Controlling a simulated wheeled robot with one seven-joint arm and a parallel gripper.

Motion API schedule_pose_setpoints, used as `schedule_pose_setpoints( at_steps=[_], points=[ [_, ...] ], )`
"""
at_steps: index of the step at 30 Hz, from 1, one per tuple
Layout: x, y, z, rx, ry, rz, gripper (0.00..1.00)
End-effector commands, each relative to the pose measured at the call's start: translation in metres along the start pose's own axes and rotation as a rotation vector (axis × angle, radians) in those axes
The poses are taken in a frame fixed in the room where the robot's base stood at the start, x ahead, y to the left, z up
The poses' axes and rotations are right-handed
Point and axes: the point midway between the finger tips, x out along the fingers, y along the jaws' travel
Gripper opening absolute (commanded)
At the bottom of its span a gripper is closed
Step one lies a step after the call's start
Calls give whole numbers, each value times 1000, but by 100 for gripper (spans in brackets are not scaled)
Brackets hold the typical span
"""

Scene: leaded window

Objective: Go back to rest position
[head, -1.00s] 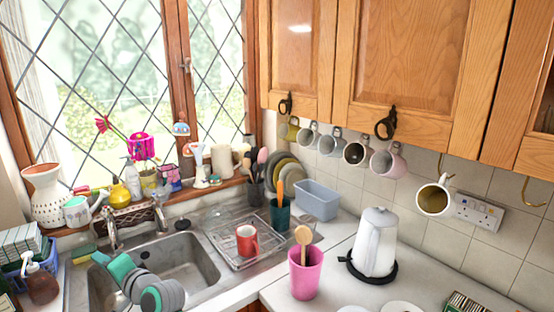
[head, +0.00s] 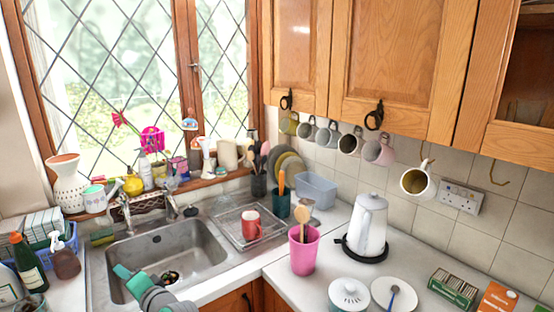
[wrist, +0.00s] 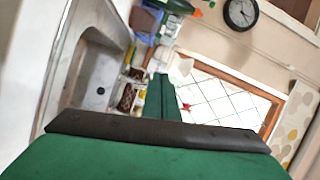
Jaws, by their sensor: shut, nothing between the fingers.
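My gripper (wrist: 161,92) shows in the wrist view as green fingers closed together, with nothing between them. In the head view, part of my grey and teal arm (head: 150,290) is at the bottom edge, over the front of the sink (head: 175,252). I cannot make out the fingertips clearly there. The wrist view is tilted, with the sink (wrist: 98,85) at the left and the window (wrist: 225,100) to the right of the fingers.
A red mug (head: 251,225) stands on the drying rack (head: 226,218). A pink tumbler (head: 303,253) with a wooden spoon and a white kettle (head: 368,225) stand on the right counter. Bottles (head: 28,262) stand left of the sink. Mugs hang under the cupboards.

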Motion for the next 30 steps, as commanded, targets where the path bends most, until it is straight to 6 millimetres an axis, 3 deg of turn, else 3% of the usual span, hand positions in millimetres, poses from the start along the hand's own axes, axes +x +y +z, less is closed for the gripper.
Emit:
schedule_pose_setpoints(
  at_steps=[7, 11, 15, 21, 30],
  points=[
    [-33, 60, -4, -42, 84, 46, 0],
    [-65, 106, -6, -83, 152, 90, 0],
    [-110, 158, -3, -143, 235, 148, 0],
    [-181, 218, 8, -240, 338, 239, 0],
    [-292, 276, 42, -405, 454, 387, 0]
  ],
)
